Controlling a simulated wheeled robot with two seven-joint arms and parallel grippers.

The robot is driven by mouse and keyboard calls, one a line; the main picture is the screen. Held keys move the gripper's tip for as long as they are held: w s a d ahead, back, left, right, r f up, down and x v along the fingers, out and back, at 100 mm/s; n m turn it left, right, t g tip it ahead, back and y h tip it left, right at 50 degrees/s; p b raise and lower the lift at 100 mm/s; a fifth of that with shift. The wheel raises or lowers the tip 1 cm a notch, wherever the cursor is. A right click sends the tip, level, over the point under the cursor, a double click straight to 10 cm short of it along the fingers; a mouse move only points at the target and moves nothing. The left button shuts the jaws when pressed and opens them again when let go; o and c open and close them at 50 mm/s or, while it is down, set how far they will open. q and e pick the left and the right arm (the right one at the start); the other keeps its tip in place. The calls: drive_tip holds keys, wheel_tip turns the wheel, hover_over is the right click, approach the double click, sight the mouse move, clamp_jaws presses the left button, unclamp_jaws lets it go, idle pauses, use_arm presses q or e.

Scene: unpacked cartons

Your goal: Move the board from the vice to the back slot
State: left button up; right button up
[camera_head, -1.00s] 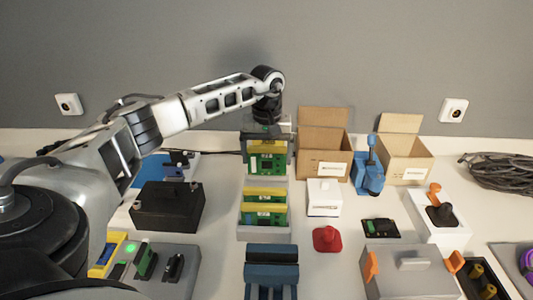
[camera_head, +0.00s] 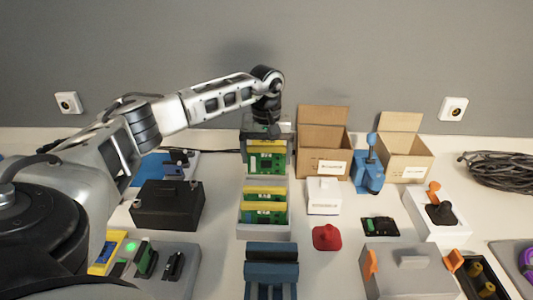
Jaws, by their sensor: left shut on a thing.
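My left gripper (camera_head: 266,131) points down at the back of the bench, shut on a green circuit board (camera_head: 266,160) with a yellow top edge. The board is upright at the back end of the grey slotted rack (camera_head: 264,233). Its lower edge is hard to see, so I cannot tell whether it is fully seated. Two similar boards with yellow edges (camera_head: 264,212) stand in the rack in front of it. The blue vice (camera_head: 271,265) is at the bottom middle, with no board visible in its jaws. My right gripper is out of view.
Open cardboard boxes (camera_head: 322,160) stand right of the held board, with a blue lever tool (camera_head: 369,172) between them. A white box (camera_head: 324,197) and a red knob (camera_head: 326,238) are right of the rack. A black case (camera_head: 168,206) is at left.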

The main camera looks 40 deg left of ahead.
sight(267, 174)
use_arm(q)
drive_tip(key=shift+f+b, duration=1.25)
drive_tip(key=shift+f, duration=0.95)
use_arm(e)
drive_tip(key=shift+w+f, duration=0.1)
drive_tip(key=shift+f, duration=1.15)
use_arm(q)
drive_tip(key=o, duration=0.8)
drive_tip(key=shift+c, duration=0.2)
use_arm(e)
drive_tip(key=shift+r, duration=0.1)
use_arm(q)
drive_tip(key=shift+r, duration=0.5)
wheel_tip(267, 174, up, 14)
drive_tip(key=shift+r+p, duration=0.1)
drive_tip(key=shift+p, duration=0.35)
drive_tip(key=shift+r, duration=0.45)
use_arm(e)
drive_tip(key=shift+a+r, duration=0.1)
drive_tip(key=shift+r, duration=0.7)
